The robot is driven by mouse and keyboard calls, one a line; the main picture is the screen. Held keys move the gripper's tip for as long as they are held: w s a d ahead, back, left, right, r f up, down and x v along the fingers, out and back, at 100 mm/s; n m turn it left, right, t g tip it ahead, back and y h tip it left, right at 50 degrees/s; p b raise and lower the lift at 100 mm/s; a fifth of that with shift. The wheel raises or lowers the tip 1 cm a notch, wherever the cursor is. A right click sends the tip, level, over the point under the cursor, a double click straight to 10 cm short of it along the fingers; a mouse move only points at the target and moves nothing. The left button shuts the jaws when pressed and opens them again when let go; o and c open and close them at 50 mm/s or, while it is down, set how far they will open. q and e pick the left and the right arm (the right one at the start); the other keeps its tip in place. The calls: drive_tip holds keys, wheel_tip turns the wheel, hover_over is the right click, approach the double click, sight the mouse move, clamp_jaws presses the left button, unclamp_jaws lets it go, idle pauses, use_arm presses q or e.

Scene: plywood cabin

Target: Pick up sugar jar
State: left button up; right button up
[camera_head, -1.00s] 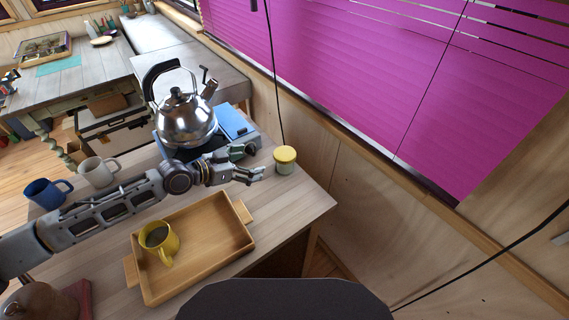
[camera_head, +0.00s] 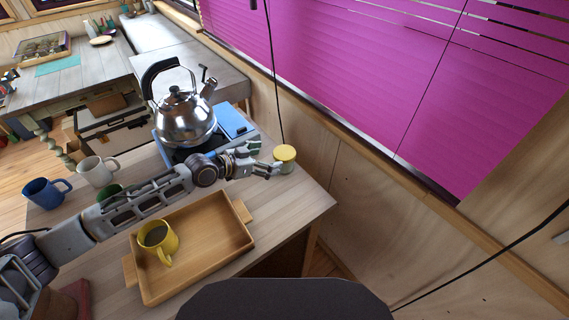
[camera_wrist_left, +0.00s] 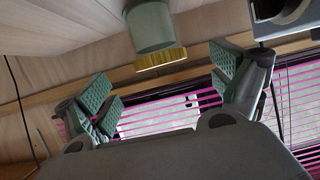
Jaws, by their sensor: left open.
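The sugar jar, a small pale jar with a yellow lid (camera_head: 285,153), stands upright near the table's far right edge in the head view. In the left wrist view the jar (camera_wrist_left: 151,28) appears upside down, with its yellow lid lowest, ahead of the fingers and between them. My left gripper (camera_head: 266,160) is open, with its fingertips close to the jar's left side. I cannot tell whether a finger touches it. In the wrist view the green-padded fingers (camera_wrist_left: 165,88) are spread wide and empty. My right gripper is not in view.
A steel kettle (camera_head: 186,122) stands on a blue stove (camera_head: 231,122) behind my left arm. A wooden tray (camera_head: 215,222) with a yellow mug (camera_head: 157,239) lies in front. White (camera_head: 96,171), blue (camera_head: 45,192) and green (camera_head: 110,191) mugs stand at left. A wall rises beyond the jar.

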sight(280, 155)
use_arm(q)
drive_tip(key=shift+x, duration=0.75)
drive_tip(key=shift+d, duration=0.1)
drive_tip(key=shift+b+x, duration=0.35)
drive_tip(key=shift+x, duration=0.95)
drive_tip(key=shift+b+x, duration=0.45)
drive_tip(key=shift+x, duration=0.8)
drive_tip(key=shift+r, duration=0.1)
drive_tip(key=c, duration=1.2)
drive_tip(key=shift+r+b, duration=0.55)
drive_tip(key=shift+r, duration=4.45)
